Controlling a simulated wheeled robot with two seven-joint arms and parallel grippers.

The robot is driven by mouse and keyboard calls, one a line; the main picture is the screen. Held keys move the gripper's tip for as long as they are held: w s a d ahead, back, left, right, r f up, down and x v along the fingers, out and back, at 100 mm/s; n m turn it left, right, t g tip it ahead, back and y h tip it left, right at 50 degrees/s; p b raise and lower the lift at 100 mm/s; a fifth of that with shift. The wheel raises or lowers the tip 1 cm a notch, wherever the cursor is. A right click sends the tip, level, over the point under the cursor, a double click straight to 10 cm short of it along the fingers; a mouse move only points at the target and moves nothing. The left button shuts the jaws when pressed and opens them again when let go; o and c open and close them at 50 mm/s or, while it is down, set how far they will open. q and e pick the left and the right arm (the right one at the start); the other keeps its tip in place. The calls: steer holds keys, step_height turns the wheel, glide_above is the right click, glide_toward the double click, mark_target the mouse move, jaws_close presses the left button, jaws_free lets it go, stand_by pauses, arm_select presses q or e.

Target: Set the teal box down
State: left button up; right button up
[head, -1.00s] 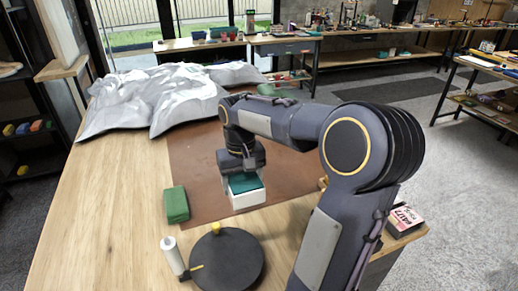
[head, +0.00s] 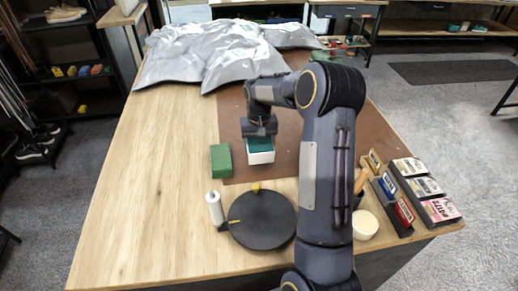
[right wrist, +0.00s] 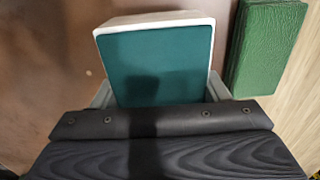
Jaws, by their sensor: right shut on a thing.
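The teal box (head: 260,145) has a teal top and white sides. It is at the brown mat (head: 290,171) on the wooden table, under my right gripper (head: 259,134). In the right wrist view the teal box (right wrist: 160,65) sits between the two fingers of my right gripper (right wrist: 158,98), which is shut on it. I cannot tell whether its underside touches the mat. My left gripper is not in view.
A green block (head: 221,161) lies just left of the box; it also shows in the right wrist view (right wrist: 268,45). A round black turntable (head: 262,220) and a white roll (head: 214,208) are nearer. Grey crumpled cloth (head: 215,55) covers the back. A card rack (head: 400,205) stands right.

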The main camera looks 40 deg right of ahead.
step_height(320, 180, down, 3)
steer(key=shift+f, duration=0.1)
steer(key=shift+f, duration=0.15)
steer(key=o, duration=1.2)
